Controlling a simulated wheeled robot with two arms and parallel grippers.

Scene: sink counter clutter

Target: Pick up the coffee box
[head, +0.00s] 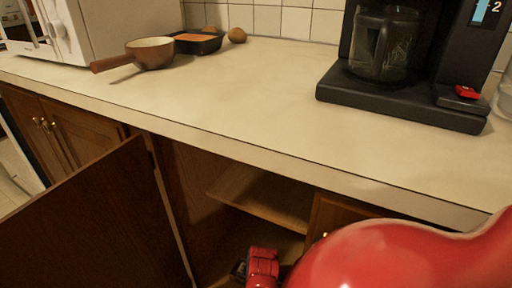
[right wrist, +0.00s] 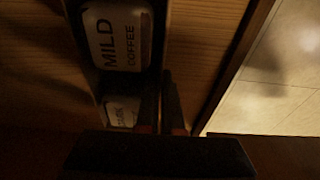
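In the right wrist view a dark coffee box with a white label (right wrist: 118,38) reading "MILD COFFEE" is at the upper left. A second pale label (right wrist: 122,111), partly shadowed, shows below it. My right gripper (right wrist: 165,78) points into this dim cabinet space. Its dark fingers look close together, just right of the box, with nothing clearly seen between them. Whether they touch the box is too dark to tell. In the head view my right wrist and gripper (head: 242,270) are low in the open cabinet, partly hidden. My left gripper is out of view.
The cabinet door (head: 100,225) stands open at the left, and a wooden shelf (head: 265,197) is inside. The counter (head: 235,95) above holds a saucepan (head: 150,53), a black tray (head: 198,46), a coffee maker (head: 400,100) and a microwave (head: 110,30). Its middle is clear.

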